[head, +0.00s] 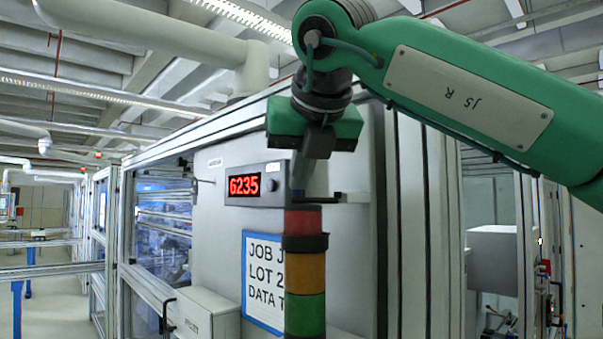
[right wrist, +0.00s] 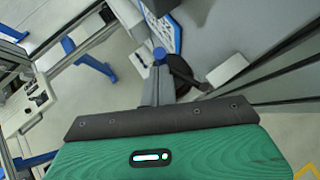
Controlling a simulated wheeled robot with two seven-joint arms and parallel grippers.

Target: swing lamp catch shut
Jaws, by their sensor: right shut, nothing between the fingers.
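A stack lamp with red (head: 302,221), amber and green sections stands in front of the grey cabinet in the head view. A thin dark bar (head: 331,194) runs sideways just above its red top towards the cabinet; I cannot tell for sure that it is the catch. My right gripper (head: 298,186) points down over the lamp top, shut and empty. In the right wrist view its closed fingers (right wrist: 157,58) end in a blue tip beside a dark round part (right wrist: 184,76). I cannot tell whether the tip touches the bar or the lamp. My left gripper is not in view.
The cabinet (head: 222,215) carries a red number display (head: 245,186) and a blue-edged notice (head: 262,280) close behind the lamp. A light box (head: 207,314) juts out at lower left. Vertical rails stand right of the lamp. The aisle (head: 50,305) at far left has open floor.

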